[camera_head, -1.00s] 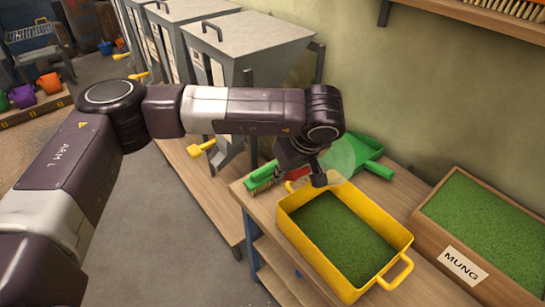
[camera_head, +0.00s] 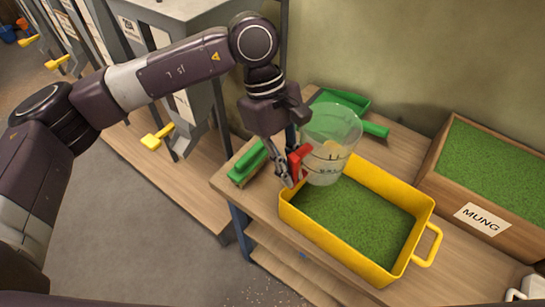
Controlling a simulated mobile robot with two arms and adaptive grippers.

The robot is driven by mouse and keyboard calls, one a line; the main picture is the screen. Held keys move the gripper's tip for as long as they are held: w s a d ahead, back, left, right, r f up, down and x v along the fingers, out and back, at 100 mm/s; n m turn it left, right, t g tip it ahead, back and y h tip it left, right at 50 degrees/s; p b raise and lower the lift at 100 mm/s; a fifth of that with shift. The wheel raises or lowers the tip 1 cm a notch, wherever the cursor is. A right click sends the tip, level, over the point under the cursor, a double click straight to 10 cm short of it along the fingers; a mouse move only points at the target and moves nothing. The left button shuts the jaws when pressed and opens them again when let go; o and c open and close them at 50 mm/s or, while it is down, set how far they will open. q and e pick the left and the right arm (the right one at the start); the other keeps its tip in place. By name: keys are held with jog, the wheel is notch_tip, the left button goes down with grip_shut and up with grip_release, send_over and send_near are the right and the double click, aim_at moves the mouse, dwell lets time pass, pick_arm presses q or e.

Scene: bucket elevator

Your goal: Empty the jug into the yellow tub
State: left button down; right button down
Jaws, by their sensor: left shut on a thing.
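The clear jug (camera_head: 325,165) with dark markings and a red handle (camera_head: 297,163) stands out over the back left corner of the yellow tub (camera_head: 345,252). It looks close to upright, and I see no beans in it; the green dustpan shows through its wall. My left gripper (camera_head: 289,174) is shut on the red handle at the jug's left side. The tub sits on the wooden bench and holds a wide layer of green beans. Whether the jug's base touches the beans or the tub I cannot tell. My right gripper is out of view.
A green dustpan (camera_head: 341,99) lies behind the jug, and a green brush (camera_head: 247,164) lies left of the tub. A wooden box labelled MUNG (camera_head: 482,218) stands at right. Grey hoppers with yellow handles (camera_head: 157,137) stand at left.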

aim_at(292, 159)
pick_arm(q)
jog(key=shift+w+a, duration=0.15)
jog(key=shift+w, duration=0.05)
jog(key=r, duration=0.2)
jog(key=r+p, duration=0.1)
jog(key=shift+s+d+r, duration=0.2)
jog(key=shift+s+d, duration=0.2)
jog(key=shift+w+a+r, duration=0.1)
jog(key=shift+a+r, duration=0.1)
jog(key=shift+r, duration=0.1)
